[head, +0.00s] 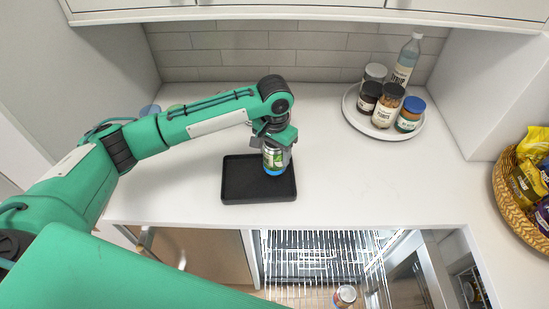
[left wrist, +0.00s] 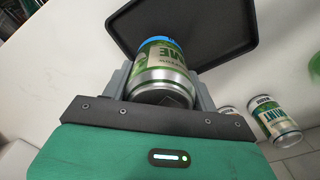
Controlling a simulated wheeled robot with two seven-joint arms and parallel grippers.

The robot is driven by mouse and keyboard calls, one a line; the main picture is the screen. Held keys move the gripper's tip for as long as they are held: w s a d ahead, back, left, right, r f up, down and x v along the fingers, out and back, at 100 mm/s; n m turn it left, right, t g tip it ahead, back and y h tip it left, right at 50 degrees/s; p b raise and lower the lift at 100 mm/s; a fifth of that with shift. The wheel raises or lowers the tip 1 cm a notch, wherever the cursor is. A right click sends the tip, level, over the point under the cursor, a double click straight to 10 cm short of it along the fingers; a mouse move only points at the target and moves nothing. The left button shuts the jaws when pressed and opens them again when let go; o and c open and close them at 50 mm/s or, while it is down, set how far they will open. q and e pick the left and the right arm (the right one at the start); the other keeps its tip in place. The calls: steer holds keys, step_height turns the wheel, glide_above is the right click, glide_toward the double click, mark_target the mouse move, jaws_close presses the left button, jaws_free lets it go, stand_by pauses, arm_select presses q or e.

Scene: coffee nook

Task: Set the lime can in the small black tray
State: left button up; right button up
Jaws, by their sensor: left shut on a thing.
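The lime can (head: 273,157) is green with a blue end pointing down. My left gripper (head: 275,146) is shut on it and holds it upright over the right part of the small black tray (head: 240,185), which lies flat on the white counter. The left wrist view also shows the lime can (left wrist: 162,68) between the fingers, with its blue end toward the black tray (left wrist: 225,30). I cannot tell whether the can touches the tray floor. My right gripper is not in view.
A round white tray (head: 351,113) with several jars and a syrup bottle (head: 406,62) stands at the back right. A basket (head: 508,190) of packets is at far right. An open fridge with a can (head: 345,295) lies below the counter's front edge. A mint can (left wrist: 275,118) stands behind.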

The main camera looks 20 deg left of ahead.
mark_target(275, 162)
arm_select(q)
steer(key=shift+f+p, duration=0.5)
steer(key=shift+f, duration=1.8)
steer(key=shift+f, duration=0.1)
steer(key=o, duration=1.3)
steer(key=shift+c, duration=0.2)
step_height(275, 162, up, 11)
steer(key=b, duration=0.3)
steer(key=shift+f, duration=0.1)
steer(key=shift+r+b, duration=0.3)
steer(key=shift+r, duration=0.45)
steer(key=shift+f, duration=0.1)
